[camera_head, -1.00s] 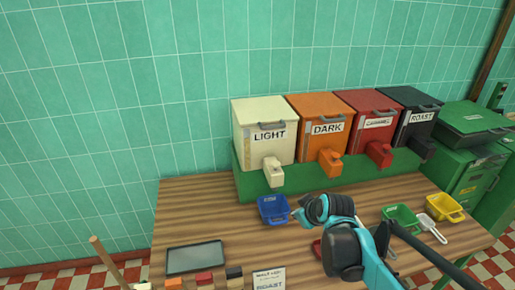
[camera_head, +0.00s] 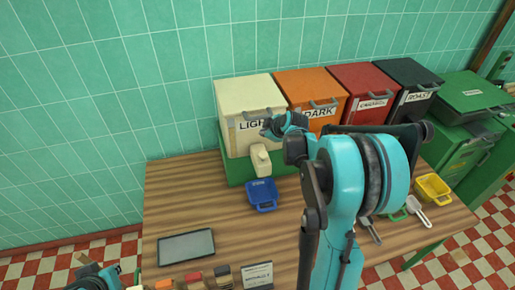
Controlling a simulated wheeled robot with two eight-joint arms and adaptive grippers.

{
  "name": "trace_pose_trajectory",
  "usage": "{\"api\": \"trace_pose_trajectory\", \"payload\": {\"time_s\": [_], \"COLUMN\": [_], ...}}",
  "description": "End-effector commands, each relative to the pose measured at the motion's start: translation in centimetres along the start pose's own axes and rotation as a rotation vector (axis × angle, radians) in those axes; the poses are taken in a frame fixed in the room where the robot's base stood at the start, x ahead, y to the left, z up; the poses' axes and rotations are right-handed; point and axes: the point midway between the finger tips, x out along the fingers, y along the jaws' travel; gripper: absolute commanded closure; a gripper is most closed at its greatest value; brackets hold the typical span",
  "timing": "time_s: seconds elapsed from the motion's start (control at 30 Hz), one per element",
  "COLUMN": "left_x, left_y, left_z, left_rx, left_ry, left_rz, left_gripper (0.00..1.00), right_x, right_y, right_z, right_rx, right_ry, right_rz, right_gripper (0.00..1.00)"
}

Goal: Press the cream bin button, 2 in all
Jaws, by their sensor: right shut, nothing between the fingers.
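The cream bin (camera_head: 235,98), labelled LIGHT, stands leftmost in the row of bins. Its cream spout block (camera_head: 261,163) sticks out at the front; a button on it is too small to make out. My right gripper (camera_head: 268,132) is shut and empty in front of the bin's label, just above the spout block in the picture. I cannot tell whether it touches the bin. My right arm hides much of the other bins' fronts. Part of my left arm and gripper (camera_head: 92,274) shows at the bottom left edge; its fingers are not clear.
Orange (camera_head: 308,88), red (camera_head: 362,82) and black (camera_head: 408,78) bins stand to the right on the green stand (camera_head: 236,172). A blue tray (camera_head: 262,198) sits below the cream spout. A dark tablet (camera_head: 186,247) lies at the front left; the wooden table (camera_head: 185,200) is clear behind it.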

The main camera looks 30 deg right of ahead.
Motion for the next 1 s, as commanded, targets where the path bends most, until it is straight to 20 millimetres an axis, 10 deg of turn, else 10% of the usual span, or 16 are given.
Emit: {"api": "trace_pose_trajectory", "payload": {"time_s": [1.0], "left_x": [4.7], "left_y": [0.0], "left_z": [3.4], "left_rx": [0.000], "left_ry": [0.000], "left_rz": [0.000], "left_gripper": [1.00], "right_x": [5.5], "right_y": [-4.0], "right_z": [4.0], "right_rx": [0.002], "right_ry": [0.000], "right_rz": [0.000], "right_gripper": [1.00]}}
